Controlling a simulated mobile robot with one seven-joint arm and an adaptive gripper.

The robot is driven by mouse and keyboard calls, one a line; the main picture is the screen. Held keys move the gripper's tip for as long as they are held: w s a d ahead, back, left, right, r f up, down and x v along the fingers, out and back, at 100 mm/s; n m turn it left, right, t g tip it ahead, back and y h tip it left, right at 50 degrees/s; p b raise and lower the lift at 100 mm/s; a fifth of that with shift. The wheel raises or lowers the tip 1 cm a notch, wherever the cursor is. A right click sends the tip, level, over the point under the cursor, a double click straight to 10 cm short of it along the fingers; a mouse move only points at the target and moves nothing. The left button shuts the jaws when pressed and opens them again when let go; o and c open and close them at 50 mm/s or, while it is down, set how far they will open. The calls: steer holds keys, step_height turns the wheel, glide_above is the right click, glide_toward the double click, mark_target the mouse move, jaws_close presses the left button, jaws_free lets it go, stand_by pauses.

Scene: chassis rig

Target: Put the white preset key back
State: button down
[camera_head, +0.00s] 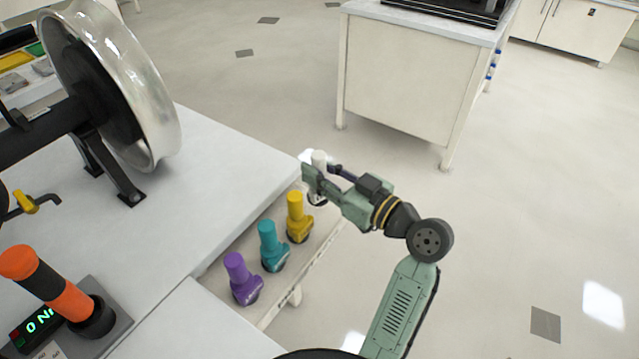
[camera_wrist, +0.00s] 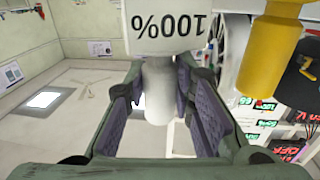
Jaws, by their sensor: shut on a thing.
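The white preset key (camera_head: 319,158) is between the fingers of my gripper (camera_head: 313,180) at the far end of the key row in the head view. In the wrist view the key's pale shaft (camera_wrist: 158,92) lies between the two purple-padded fingers of my gripper (camera_wrist: 160,105). Its wider white head (camera_wrist: 167,35) reads "100%", upside down in the picture. The gripper is shut on the key. The fingers and wrist hide much of the key in the head view. Whether the key touches the rack is unclear.
The yellow key (camera_head: 296,216), teal key (camera_head: 271,245) and purple key (camera_head: 242,278) stand in a row on the pale rack (camera_head: 318,240) beside the bench (camera_head: 225,165). The yellow key (camera_wrist: 272,60) is close to the gripper's right. A torque wrench (camera_head: 60,290) stands at lower left.

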steer(key=shift+f, duration=1.75)
steer(key=shift+f, duration=0.2)
steer(key=c, duration=1.4)
jaws_free()
steer(key=shift+o, duration=0.2)
steer(key=shift+r, duration=0.2)
steer(key=shift+r, duration=0.1)
steer(key=b+v, duration=0.3)
steer(key=v, duration=0.9)
